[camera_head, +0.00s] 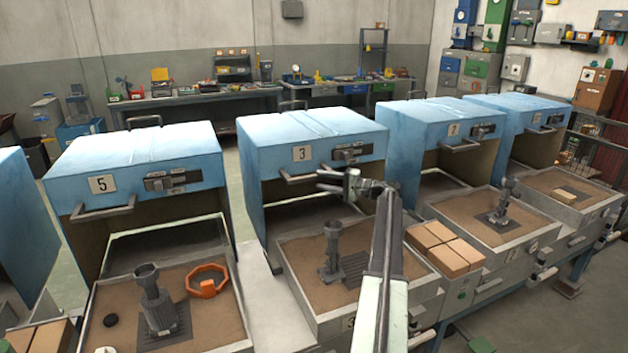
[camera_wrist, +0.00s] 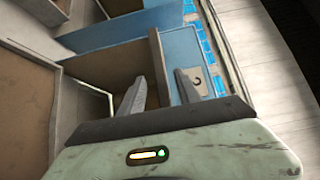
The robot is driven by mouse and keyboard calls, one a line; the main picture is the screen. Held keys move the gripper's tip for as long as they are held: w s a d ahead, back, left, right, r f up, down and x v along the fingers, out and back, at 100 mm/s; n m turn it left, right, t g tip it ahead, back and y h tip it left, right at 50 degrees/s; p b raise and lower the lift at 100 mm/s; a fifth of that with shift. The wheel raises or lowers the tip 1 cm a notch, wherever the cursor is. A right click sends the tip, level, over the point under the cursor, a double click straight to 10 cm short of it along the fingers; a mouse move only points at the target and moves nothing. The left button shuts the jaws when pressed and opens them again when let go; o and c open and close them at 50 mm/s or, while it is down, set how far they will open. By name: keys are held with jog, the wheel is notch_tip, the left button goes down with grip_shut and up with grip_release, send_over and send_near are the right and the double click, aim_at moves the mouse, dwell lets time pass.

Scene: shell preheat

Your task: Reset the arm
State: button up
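My gripper (camera_head: 332,181) is raised in front of the blue oven marked 3 (camera_head: 302,153), close to its front handle in the picture. Whether it touches the handle cannot be told. In the wrist view the two fingers of my gripper (camera_wrist: 162,85) stand apart with nothing held between them. My arm reaches up from the lower middle of the head view and hides part of the tray behind it.
A row of blue ovens includes number 5 (camera_head: 103,184) at left and others at right. Workbenches (camera_head: 200,100) line the back wall.

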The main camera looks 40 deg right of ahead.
jog(key=v, duration=0.2)
jog(key=shift+s+d, duration=0.15)
jog(key=shift+s, duration=0.1)
jog(key=w+a+f+n+g+p, duration=0.15)
jog(key=a+f+g, duration=0.25)
jog(key=a, duration=1)
jog(key=w+a+f+n+g+y, duration=0.1)
jog(key=w+a+f+n+g, duration=0.2)
jog(key=a, duration=1.1)
jog(key=w+a+f+n+g+p, duration=0.15)
jog(key=a+f+g, duration=0.35)
jog(key=a, duration=0.8)
jog(key=s+a+f+n+g+h+p, duration=0.1)
jog(key=s+a+f+n+g+h, duration=0.1)
jog(key=s+a, duration=0.6)
jog(key=s+a+f+n+g+h+p, duration=0.1)
jog(key=s+a+f+n+h, duration=0.3)
jog(key=s+a, duration=0.5)
jog(key=a+n+g+h, duration=0.1)
jog(key=a+h, duration=0.1)
jog(key=a, duration=0.4)
jog(key=shift+g, duration=0.3)
jog(key=shift+s+a+f, duration=0.1)
jog(key=shift+f, duration=0.05)
